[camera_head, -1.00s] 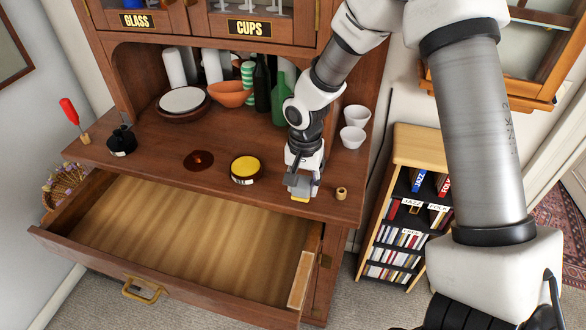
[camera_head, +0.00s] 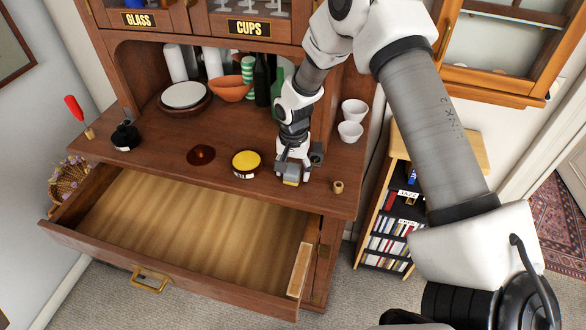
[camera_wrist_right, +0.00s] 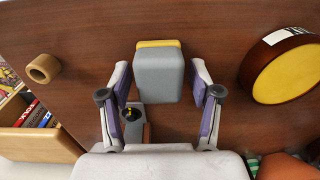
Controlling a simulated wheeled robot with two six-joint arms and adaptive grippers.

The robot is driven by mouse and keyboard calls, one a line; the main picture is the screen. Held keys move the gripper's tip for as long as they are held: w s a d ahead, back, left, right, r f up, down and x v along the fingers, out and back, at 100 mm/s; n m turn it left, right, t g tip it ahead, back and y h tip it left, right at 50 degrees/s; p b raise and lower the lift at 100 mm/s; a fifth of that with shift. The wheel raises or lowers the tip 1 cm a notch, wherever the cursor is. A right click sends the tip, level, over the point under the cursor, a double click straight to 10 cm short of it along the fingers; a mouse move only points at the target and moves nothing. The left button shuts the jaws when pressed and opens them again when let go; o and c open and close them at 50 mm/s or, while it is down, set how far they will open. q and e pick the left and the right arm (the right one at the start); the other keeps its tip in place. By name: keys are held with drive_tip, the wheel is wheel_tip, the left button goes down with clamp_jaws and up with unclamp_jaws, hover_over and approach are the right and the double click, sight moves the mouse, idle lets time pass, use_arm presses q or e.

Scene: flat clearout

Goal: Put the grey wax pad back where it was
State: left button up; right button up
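The grey wax pad (camera_head: 291,180), a grey block with a yellow face, is on the wooden counter near its front edge. In the right wrist view the pad (camera_wrist_right: 159,75) lies between my right gripper's fingers, with a gap on each side. My right gripper (camera_head: 293,163) is open, just above and behind the pad. A round tin with a yellow top (camera_head: 246,160) stands left of the pad; it also shows in the right wrist view (camera_wrist_right: 285,72). My left gripper is not in view.
A small wooden ring (camera_head: 338,187) lies right of the pad. A dark red disc (camera_head: 201,155) and a black pot (camera_head: 125,136) stand farther left. The open drawer (camera_head: 170,225) below looks empty.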

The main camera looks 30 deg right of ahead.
sight(293, 167)
drive_tip(key=shift+r, duration=0.25)
wheel_tip(293, 167, up, 12)
drive_tip(key=b, duration=0.3)
